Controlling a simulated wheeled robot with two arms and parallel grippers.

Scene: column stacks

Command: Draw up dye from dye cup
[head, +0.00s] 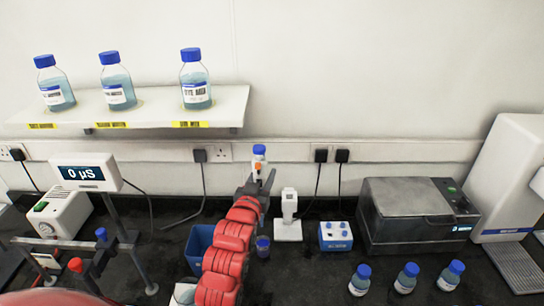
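My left gripper (259,182), at the end of the red arm, is in the middle of the head view. Its dark fingers are around a white pipette (258,162) with a blue top and an orange mark. The pipette is roughly upright; its lower part and tip are hidden by the gripper and arm. A small dark-blue cup (262,247), which looks like the dye cup, stands on the bench just right of my arm, lower in the picture than the gripper. I cannot tell whether the tip is over it or in it. My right gripper is not in view.
A white stand (288,229) and a blue-white box (336,237) stand right of the cup. A blue bin (198,245) is left of my arm. Blue-capped bottles (405,279) stand at front right. A shelf (150,107) holds bottles above. A meter (86,171) reads 0 µS.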

